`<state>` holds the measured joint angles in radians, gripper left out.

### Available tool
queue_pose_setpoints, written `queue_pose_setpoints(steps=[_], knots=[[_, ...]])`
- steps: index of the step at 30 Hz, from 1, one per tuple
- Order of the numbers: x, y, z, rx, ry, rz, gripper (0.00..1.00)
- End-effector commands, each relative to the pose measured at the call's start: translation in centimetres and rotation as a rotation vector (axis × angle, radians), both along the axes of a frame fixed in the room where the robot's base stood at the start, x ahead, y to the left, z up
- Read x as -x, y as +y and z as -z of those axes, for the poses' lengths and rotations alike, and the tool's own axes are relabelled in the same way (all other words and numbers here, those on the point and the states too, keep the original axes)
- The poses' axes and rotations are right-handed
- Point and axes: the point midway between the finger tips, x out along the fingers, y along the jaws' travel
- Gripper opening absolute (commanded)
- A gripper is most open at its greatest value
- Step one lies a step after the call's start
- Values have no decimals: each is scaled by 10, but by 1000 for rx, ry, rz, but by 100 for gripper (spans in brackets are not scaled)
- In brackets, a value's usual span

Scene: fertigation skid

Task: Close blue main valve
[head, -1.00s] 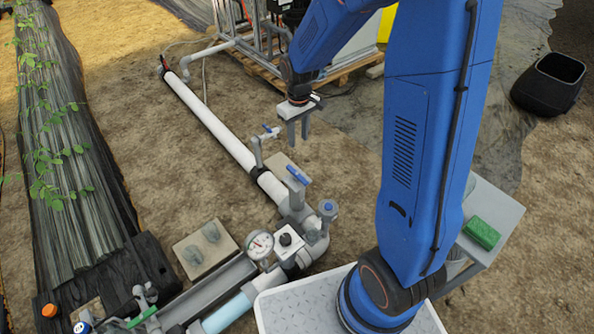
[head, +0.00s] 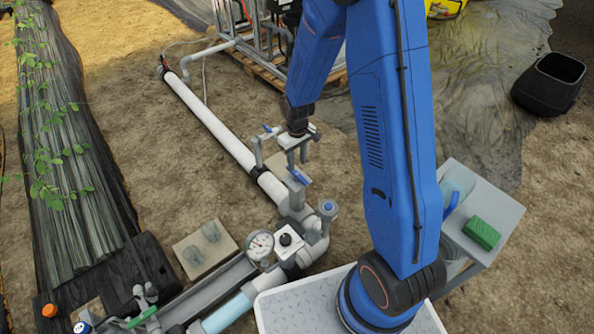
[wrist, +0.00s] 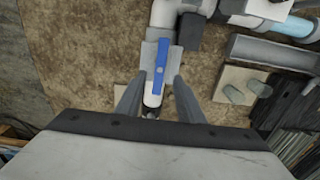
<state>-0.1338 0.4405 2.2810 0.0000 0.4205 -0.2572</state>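The blue main valve has a blue lever handle (head: 299,175) on a grey body (head: 295,193), on the pipe run left of my arm in the head view. My gripper (head: 297,160) is over the valve, pointing down. Its two fingers (wrist: 157,88) stand apart, one on each side of the lever's lower end, with visible gaps. Whether the fingertips reach down to lever height is hard to tell.
A small blue-handled valve (head: 270,129) stands on a riser behind. A round blue knob (head: 328,207), a pressure gauge (head: 260,245) and a white box with a black knob (head: 287,241) sit close in front. A green sponge (head: 481,233) lies on a grey stand at right.

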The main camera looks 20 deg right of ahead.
Motion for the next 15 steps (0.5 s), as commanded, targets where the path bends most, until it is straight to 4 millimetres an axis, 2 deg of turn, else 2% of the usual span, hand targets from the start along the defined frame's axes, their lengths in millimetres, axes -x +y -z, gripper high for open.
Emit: queue_pose_setpoints(steps=[6,15], knots=[[1,0,32,0,3,0,34],[0,0,55,0,0,0,34]])
